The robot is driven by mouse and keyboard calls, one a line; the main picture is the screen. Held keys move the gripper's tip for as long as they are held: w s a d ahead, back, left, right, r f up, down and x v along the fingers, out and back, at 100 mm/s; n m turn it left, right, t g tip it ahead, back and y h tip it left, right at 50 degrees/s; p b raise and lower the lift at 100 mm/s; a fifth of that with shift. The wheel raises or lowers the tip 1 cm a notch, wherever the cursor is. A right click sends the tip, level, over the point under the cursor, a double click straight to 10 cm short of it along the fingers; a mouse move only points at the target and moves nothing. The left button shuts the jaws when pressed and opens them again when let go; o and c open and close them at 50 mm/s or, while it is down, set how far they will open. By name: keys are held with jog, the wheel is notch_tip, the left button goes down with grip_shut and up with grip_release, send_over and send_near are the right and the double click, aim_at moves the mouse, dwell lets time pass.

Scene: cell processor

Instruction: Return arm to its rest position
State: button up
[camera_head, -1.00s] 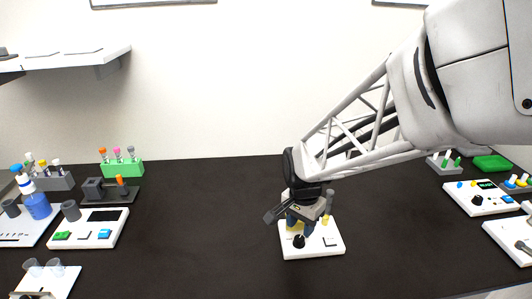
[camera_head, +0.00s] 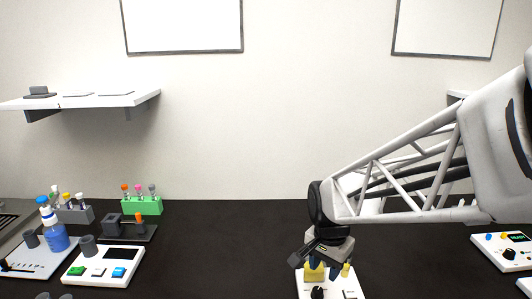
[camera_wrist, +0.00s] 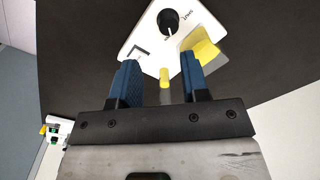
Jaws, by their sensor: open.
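My gripper (camera_head: 317,270) is low over a small white device (camera_head: 345,285) with a black knob and yellow parts, near the bottom of the head view. In the wrist view, my gripper's two blue fingers (camera_wrist: 160,72) stand apart with nothing held between them. The device (camera_wrist: 150,30) lies beyond the fingertips there, with its black knob (camera_wrist: 168,21) at the top. A yellow block (camera_wrist: 203,50) is close beside the right finger, and I cannot tell whether they touch. A smaller yellow peg (camera_wrist: 164,77) shows between the fingers.
A green tube rack (camera_head: 143,207), a grey rack (camera_head: 76,214), a blue bottle (camera_head: 55,236) and a white button panel (camera_head: 103,265) stand at left. Another panel (camera_head: 508,255) is at right. A white shelf (camera_head: 85,101) hangs at upper left. Black table between is clear.

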jog(key=s+d+r+n+t, duration=0.1)
jog(key=s+r+n, duration=0.3)
jog(key=s, duration=0.4)
jog(key=s+d+r+n+t, duration=0.1)
jog(key=s+d+r+n, duration=0.2)
jog(key=s, duration=0.4)
jog(key=shift+s+r+n, duration=0.35)
jog(key=shift+r+n, duration=0.25)
jog(key=shift+r, duration=0.05)
dwell(3.5)
jog(key=w+a+f+m, duration=0.1)
jog(key=w+f+m, duration=0.2)
jog(key=w+m, duration=0.1)
jog(key=w+a+f+m+g, duration=0.1)
jog(key=w+a+f+m, duration=0.1)
jog(key=w+m, duration=0.3)
jog(key=w+a+f+m+g, duration=0.1)
jog(key=w+f+m, duration=0.3)
jog(key=w, duration=0.4)
jog(key=shift+a+f+m, duration=0.3)
jog(key=shift+a+f, duration=0.05)
jog(key=shift+f, duration=0.05)
jog(key=shift+f, duration=0.1)
